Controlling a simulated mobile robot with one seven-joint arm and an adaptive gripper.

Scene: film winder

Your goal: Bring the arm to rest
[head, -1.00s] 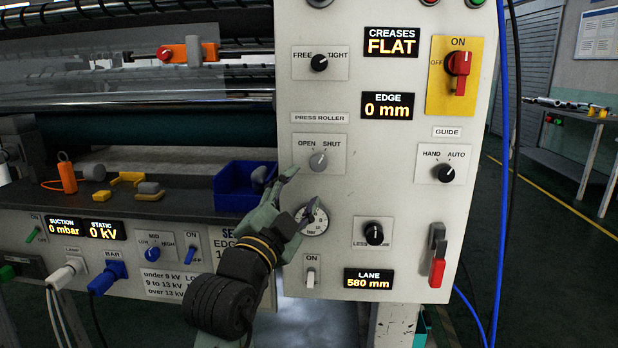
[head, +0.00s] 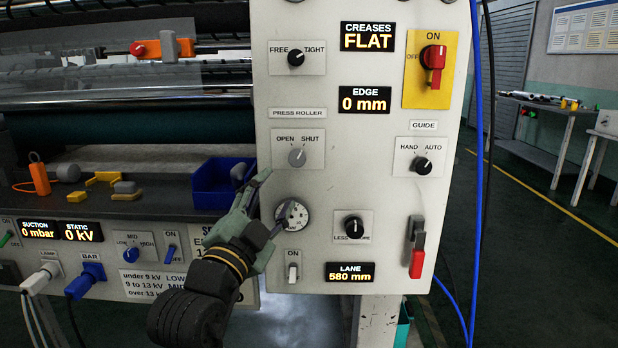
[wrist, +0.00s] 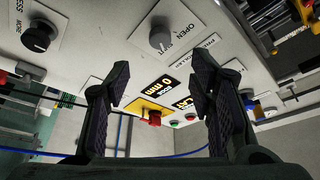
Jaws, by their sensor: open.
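My gripper (head: 257,202) is in front of the light control panel (head: 335,200), low at its left side, beside the round pressure gauge (head: 292,215). In the wrist view, its two dark fingers (wrist: 160,95) stand apart with nothing between them. The grey press roller knob (head: 297,157) is just above and right of the fingertips in the head view. It also shows in the wrist view (wrist: 162,38), beyond the fingers. I cannot tell from the picture whether the gripper touches the panel, but no knob is between the fingers.
A blue bin (head: 212,185) is close left of my gripper on the dark shelf, with an orange tool (head: 39,176) and small yellow pieces (head: 104,179) farther left. Blue cables (head: 475,180) hang at the panel's right edge. Open floor (head: 530,260) is to the right.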

